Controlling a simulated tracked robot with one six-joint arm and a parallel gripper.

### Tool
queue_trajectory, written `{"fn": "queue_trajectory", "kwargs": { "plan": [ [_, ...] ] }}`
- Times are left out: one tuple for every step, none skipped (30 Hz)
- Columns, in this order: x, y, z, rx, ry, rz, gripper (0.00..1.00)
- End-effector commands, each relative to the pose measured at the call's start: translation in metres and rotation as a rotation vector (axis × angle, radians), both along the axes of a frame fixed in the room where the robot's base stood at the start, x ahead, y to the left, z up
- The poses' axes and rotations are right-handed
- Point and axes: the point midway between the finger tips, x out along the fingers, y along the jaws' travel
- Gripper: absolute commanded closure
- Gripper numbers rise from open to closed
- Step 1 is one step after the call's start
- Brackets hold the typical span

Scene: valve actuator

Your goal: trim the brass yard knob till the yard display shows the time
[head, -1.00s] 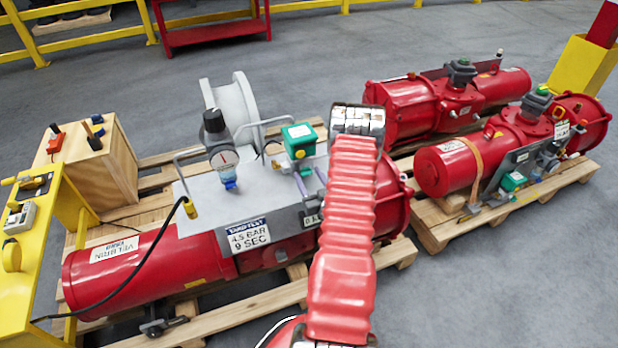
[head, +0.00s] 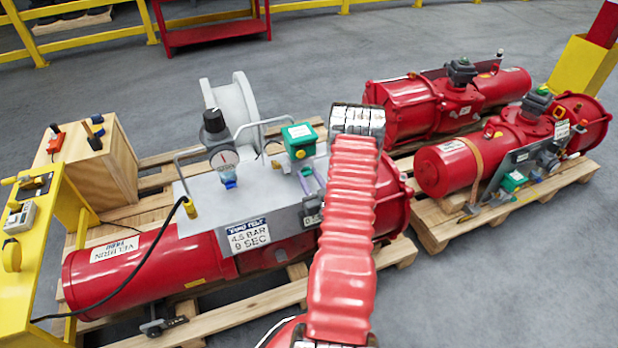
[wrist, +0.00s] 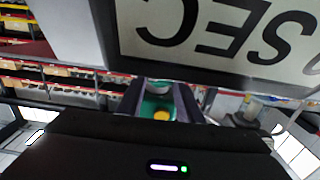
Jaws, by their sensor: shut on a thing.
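The sign (head: 248,235) on the grey panel reads YARD TEST, 4.5 BAR, 9 SEC; part of it looms upside down in the wrist view (wrist: 225,35). Above the panel stands a small green box with a pale face (head: 299,131), too small to read. My gripper's purple-grey fingers (wrist: 160,105) reach in front of this box. They are shut on a round brass yard knob (wrist: 161,115), with green behind it.
A dial gauge (head: 224,158) with a black knob and a grey pipe handle stand left of the green box. The red actuator (head: 150,262) lies on a wooden pallet. A yellow stand (head: 28,285) is at left, more actuators at right.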

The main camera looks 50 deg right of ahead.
Motion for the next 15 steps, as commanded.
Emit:
{"fn": "queue_trajectory", "kwargs": {
  "plan": [
    [0.0004,0.0011,-0.0001,-0.009,0.006,0.002,0.90],
    [0.0005,0.0012,-0.0001,-0.017,0.010,0.003,0.90],
    [0.0005,0.0013,-0.0001,-0.032,0.019,0.003,0.90],
    [0.0006,0.0014,-0.0002,-0.045,0.027,0.003,0.90],
    [0.0007,0.0016,-0.0002,-0.059,0.035,0.003,0.90],
    [0.0008,0.0017,-0.0002,-0.081,0.048,0.003,0.90],
    [0.0008,0.0018,-0.0002,-0.099,0.059,0.003,0.90],
    [0.0010,0.0020,-0.0002,-0.116,0.069,0.003,0.90],
    [0.0011,0.0022,-0.0002,-0.141,0.084,0.003,0.90],
    [0.0011,0.0022,-0.0003,-0.159,0.095,0.003,0.90],
    [0.0012,0.0023,-0.0003,-0.178,0.106,0.003,0.90],
    [0.0013,0.0026,-0.0004,-0.202,0.120,0.004,0.90],
    [0.0014,0.0027,-0.0004,-0.219,0.130,0.004,0.90],
    [0.0014,0.0028,-0.0004,-0.237,0.141,0.004,0.90],
    [0.0015,0.0029,-0.0005,-0.260,0.155,0.004,0.90]
  ]
}}
